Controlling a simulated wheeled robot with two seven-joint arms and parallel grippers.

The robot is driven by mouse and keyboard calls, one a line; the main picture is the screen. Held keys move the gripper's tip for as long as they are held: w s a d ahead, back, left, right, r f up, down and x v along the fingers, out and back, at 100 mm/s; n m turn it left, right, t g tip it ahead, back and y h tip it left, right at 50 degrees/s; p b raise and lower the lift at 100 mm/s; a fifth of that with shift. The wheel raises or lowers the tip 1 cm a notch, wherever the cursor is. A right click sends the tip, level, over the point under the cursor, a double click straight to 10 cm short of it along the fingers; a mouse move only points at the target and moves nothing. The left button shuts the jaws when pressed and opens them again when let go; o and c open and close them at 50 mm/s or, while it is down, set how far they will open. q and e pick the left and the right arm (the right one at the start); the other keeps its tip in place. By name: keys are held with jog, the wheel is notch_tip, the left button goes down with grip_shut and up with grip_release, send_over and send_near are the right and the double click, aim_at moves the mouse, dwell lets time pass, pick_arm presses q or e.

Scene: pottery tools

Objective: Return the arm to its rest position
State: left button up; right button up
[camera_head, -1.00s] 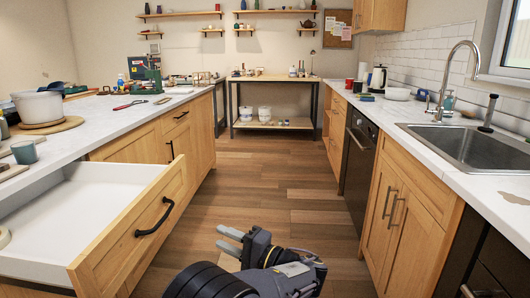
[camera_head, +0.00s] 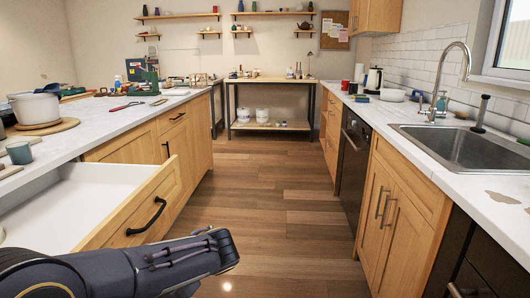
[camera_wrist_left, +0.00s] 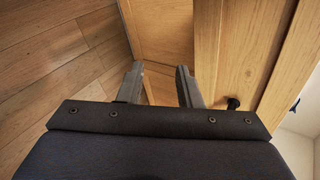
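My left arm (camera_head: 130,266) comes in low from the left in the head view, passing in front of the open drawer. Its far end is over the floor gap between the counters; no fingers can be made out there. In the left wrist view my left gripper (camera_wrist_left: 160,72) has its two fingers apart with nothing between them. Wooden cabinet fronts (camera_wrist_left: 240,50) and a dark handle (camera_wrist_left: 233,103) lie beyond the fingers. My right gripper is not in view.
The open white drawer (camera_head: 75,205), with its wooden front and black handle (camera_head: 147,216), juts out at the left. A counter with a sink (camera_head: 455,146) runs along the right. The wooden floor (camera_head: 270,190) between is clear up to a far workbench (camera_head: 270,79).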

pick_arm(q)
jog(key=s+a+f+n+g+h, duration=0.1)
jog(key=s+a+f+h, duration=0.15)
jog(key=s+h, duration=0.4)
jog(key=s+d+n+t+h, duration=0.2)
jog(key=s+d+n+h, duration=0.15)
jog(key=s, duration=0.55)
jog(key=s+d+n+t+h, duration=0.2)
jog(key=s+d+t+h, duration=0.15)
jog(key=s, duration=0.55)
notch_tip(320, 180, up, 26)
jog(key=p, duration=2.6)
jog(key=shift+w+f+m+g+h, duration=0.2)
jog(key=shift+m+g+h, duration=0.15)
jog(key=shift+g, duration=0.1)
jog(key=shift+a, duration=0.1)
